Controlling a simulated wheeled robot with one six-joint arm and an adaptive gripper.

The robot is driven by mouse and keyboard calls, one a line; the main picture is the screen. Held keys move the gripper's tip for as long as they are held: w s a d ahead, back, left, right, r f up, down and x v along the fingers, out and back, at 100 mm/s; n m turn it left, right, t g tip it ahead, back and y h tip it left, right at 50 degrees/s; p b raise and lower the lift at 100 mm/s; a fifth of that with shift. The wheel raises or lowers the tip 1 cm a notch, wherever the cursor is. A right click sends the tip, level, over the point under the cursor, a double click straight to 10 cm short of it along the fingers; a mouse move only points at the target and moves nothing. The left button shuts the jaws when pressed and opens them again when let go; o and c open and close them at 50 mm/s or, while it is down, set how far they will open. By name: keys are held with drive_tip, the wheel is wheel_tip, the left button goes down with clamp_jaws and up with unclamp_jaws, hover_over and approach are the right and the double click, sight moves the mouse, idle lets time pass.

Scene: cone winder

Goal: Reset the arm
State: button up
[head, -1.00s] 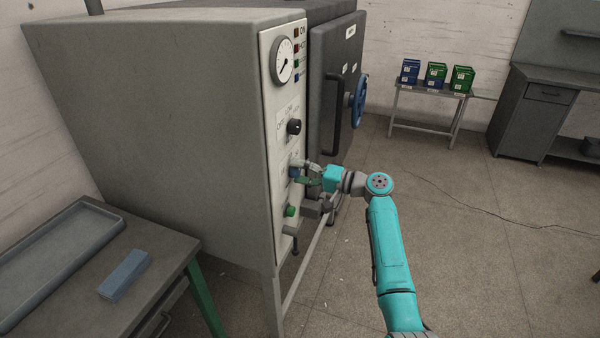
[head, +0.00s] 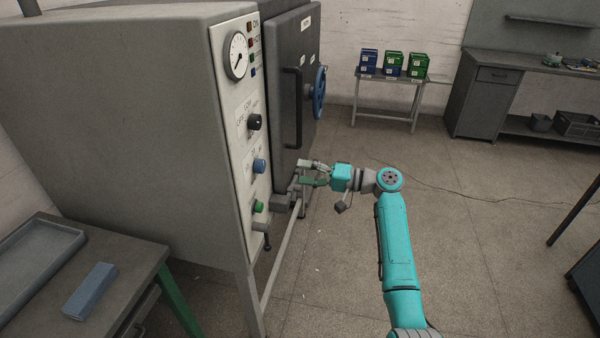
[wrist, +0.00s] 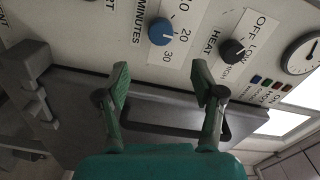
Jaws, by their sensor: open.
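My arm is teal and reaches up from the bottom right of the head view. My gripper (head: 312,172) is open and empty, in front of the grey cabinet machine (head: 120,100) and to the right of its control panel. In the wrist view my gripper (wrist: 162,82) shows two green fingers spread apart with nothing between them. The blue minutes knob (wrist: 162,32) lies beyond the fingertips, apart from them; it also shows in the head view (head: 260,166). The black heat knob (wrist: 232,50) is beyond the right finger.
The dark machine door (head: 290,90) has a blue handwheel (head: 319,92). A green button (head: 258,207) is low on the panel. A table with a blue block (head: 90,291) stands at left. Crates (head: 393,64) sit on a rear stand (head: 388,118). Floor at right is mostly clear.

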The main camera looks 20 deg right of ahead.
idle(0.3)
drive_tip(key=s+a+f+m+t+h, duration=0.1)
drive_tip(key=s+a+f+h, duration=0.15)
drive_tip(key=f, duration=0.45)
drive_tip(key=s+a+f+m+h, duration=0.15)
drive_tip(key=s+f, duration=0.25)
drive_tip(key=f, duration=0.4)
drive_tip(key=s+a+f+m+t+h, duration=0.1)
drive_tip(key=s+a+f+h, duration=0.15)
drive_tip(key=f, duration=0.45)
drive_tip(key=s+a+f+h, duration=0.1)
drive_tip(key=s+f+h, duration=0.1)
drive_tip(key=s+f, duration=0.5)
drive_tip(key=s+a+f+h, duration=0.2)
drive_tip(key=s+f+h, duration=0.1)
drive_tip(key=s, duration=0.8)
drive_tip(key=s+h, duration=0.2)
drive_tip(key=s, duration=1)
drive_tip(key=s+r+n+t+h, duration=0.1)
drive_tip(key=s+r+n, duration=0.6)
drive_tip(key=s+r, duration=1.2)
drive_tip(key=shift+s+a+t, duration=0.15)
drive_tip(key=shift+s+t, duration=0.45)
drive_tip(key=shift+s, duration=0.35)
drive_tip(key=shift+r, duration=0.1)
